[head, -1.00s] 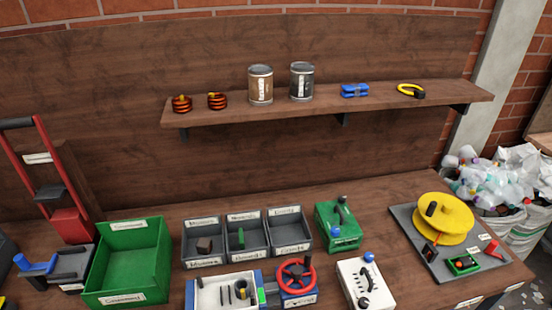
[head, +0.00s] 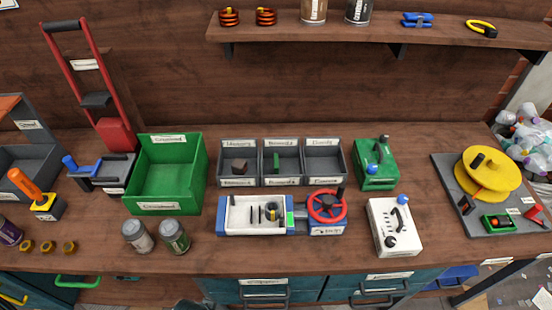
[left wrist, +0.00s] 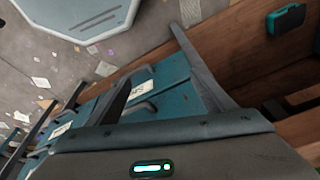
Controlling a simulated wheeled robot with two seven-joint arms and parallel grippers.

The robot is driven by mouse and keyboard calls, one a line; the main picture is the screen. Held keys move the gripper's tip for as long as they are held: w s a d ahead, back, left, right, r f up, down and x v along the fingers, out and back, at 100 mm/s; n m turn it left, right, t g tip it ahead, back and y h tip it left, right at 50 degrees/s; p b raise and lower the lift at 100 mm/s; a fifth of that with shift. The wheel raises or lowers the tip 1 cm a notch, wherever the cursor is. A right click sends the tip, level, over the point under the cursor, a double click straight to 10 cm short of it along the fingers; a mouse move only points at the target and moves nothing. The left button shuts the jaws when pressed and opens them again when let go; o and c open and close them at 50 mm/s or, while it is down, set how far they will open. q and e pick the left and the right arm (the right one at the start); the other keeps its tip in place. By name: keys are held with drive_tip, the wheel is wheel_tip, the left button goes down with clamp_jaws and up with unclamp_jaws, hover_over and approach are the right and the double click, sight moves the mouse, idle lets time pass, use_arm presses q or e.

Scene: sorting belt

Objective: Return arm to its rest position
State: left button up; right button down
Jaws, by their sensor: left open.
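My left gripper (left wrist: 162,50) shows in the left wrist view, its two dark fingers spread apart with nothing between them. It hangs by the teal drawer fronts (left wrist: 172,82) below the bench, above a floor strewn with paper scraps. In the head view neither gripper can be made out over the workbench. My right gripper shows in no view.
The bench holds a green crate (head: 143,200), two cans (head: 137,236), three grey bins (head: 282,181), a device with a red wheel (head: 327,206), a white switch box (head: 394,227) and a yellow reel (head: 490,176). A shelf (head: 300,32) runs behind. Teal drawers (head: 345,285) have protruding handles.

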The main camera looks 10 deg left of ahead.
use_arm(q)
drive_tip(key=s+a+f+g+b, duration=0.15)
drive_tip(key=s+f, duration=0.25)
drive_tip(key=f, duration=0.8)
drive_tip(key=s+d+f+t+b, duration=0.15)
drive_tip(key=s+f, duration=0.25)
drive_tip(key=f, duration=0.8)
drive_tip(key=s+a+f+g+b, duration=0.1)
drive_tip(key=s+a+f+b, duration=0.2)
drive_tip(key=s+f, duration=0.9)
drive_tip(key=shift+s+a+f+g+b, duration=0.25)
drive_tip(key=shift+s+a+g+b, duration=0.05)
drive_tip(key=shift+s+g+b, duration=0.15)
